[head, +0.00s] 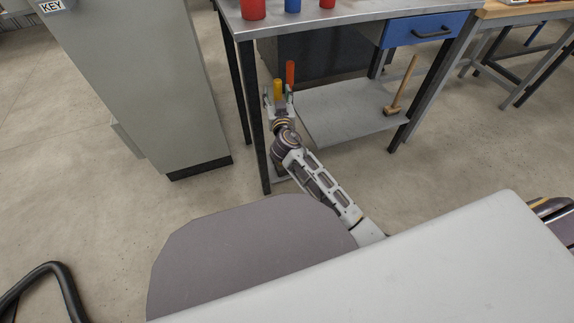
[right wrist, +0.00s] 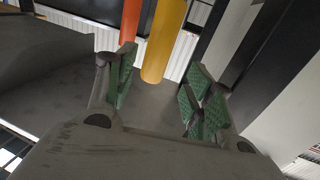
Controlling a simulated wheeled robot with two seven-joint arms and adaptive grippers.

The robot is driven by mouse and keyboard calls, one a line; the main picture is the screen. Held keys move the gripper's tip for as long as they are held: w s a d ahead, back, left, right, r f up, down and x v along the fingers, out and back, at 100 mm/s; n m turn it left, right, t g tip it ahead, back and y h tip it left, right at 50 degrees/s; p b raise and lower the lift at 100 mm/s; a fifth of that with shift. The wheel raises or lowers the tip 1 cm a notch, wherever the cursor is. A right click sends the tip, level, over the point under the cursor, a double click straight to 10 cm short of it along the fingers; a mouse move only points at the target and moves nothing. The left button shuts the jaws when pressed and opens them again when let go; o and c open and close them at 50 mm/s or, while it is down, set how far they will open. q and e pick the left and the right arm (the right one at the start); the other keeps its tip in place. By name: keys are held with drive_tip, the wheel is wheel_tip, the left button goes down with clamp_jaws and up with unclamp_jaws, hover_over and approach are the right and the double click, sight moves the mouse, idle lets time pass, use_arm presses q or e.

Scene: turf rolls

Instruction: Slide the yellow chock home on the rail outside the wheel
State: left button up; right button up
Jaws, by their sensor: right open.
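A yellow cylinder (head: 277,86) stands upright at the left end of the bench's lower level, in front of my right gripper (head: 278,99). An orange-red cylinder (head: 290,72) stands close to its right in the head view. In the right wrist view the yellow cylinder (right wrist: 163,42) is ahead of the gap between my right fingers (right wrist: 162,88). The orange cylinder (right wrist: 131,18) is to its left there. The right gripper is open, with green pads and nothing visible between them. I cannot make out a wheel or rail. My left gripper is not in view.
The metal bench (head: 345,12) overhangs the area, with a dark leg (head: 258,130) close left of my right gripper. Its lower shelf (head: 345,105) holds a mallet (head: 402,88). A grey cabinet (head: 155,80) stands to the left. Bare floor lies between.

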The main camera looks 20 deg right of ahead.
sight(278, 89)
drive_tip(key=shift+w, duration=0.2)
idle(0.3)
drive_tip(key=shift+w+d+b, duration=0.25)
drive_tip(key=shift+w+d, duration=0.1)
drive_tip(key=shift+w, duration=0.3)
drive_tip(key=shift+w+d+b, duration=0.2)
drive_tip(key=shift+w+d, duration=0.1)
drive_tip(key=shift+w, duration=0.3)
drive_tip(key=shift+w+d, duration=0.2)
drive_tip(key=shift+w, duration=0.95)
drive_tip(key=shift+c, duration=0.4)
clamp_jaws()
drive_tip(key=shift+r, duration=0.15)
